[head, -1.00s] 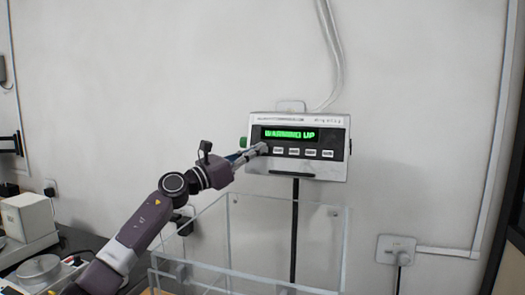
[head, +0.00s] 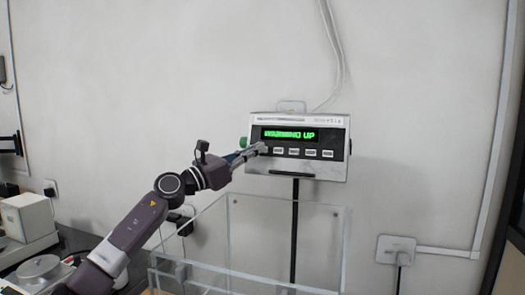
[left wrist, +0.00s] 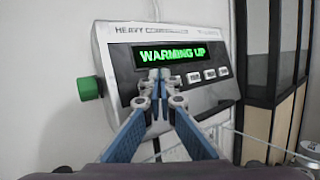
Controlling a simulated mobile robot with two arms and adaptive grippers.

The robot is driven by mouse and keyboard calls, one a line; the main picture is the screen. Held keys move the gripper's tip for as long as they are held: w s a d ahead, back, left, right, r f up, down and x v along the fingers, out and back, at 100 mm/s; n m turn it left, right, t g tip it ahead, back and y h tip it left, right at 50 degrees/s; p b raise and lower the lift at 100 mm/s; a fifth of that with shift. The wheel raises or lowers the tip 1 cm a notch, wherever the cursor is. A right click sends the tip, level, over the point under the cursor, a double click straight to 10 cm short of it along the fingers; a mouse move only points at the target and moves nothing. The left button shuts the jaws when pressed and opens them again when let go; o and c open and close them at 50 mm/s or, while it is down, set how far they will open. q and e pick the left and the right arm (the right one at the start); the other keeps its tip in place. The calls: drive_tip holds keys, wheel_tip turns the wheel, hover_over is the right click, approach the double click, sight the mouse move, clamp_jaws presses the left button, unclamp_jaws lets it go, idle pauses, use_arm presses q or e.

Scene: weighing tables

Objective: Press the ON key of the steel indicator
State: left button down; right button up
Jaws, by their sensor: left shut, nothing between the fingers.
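The steel indicator (head: 335,163) stands on a dark post in front of the wall. Its green display reads "WARMING UP", clearest in the left wrist view, where the indicator (left wrist: 110,60) fills the upper middle. A row of keys (head: 310,153) runs below the display. My left gripper (head: 262,148) is shut and empty, its fingertips at the left end of the key row. In the left wrist view the shut fingertips (left wrist: 159,75) cover the leftmost key, and I cannot tell whether they touch it. My right gripper is not in view.
A green knob (left wrist: 88,88) sticks out of the indicator's left side. A clear-walled box (head: 228,235) stands below the indicator. A white device (head: 28,217) and a round pan (head: 38,267) are at the far left. A wall socket (head: 396,249) is at right.

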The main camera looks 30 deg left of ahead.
use_arm(q)
drive_tip(key=s, duration=0.1)
drive_tip(key=s+r, duration=0.1)
drive_tip(key=s, duration=0.1)
drive_tip(key=s+d, duration=0.1)
drive_tip(key=shift+s+r, duration=0.15)
drive_tip(key=shift+s, duration=0.15)
idle(0.9)
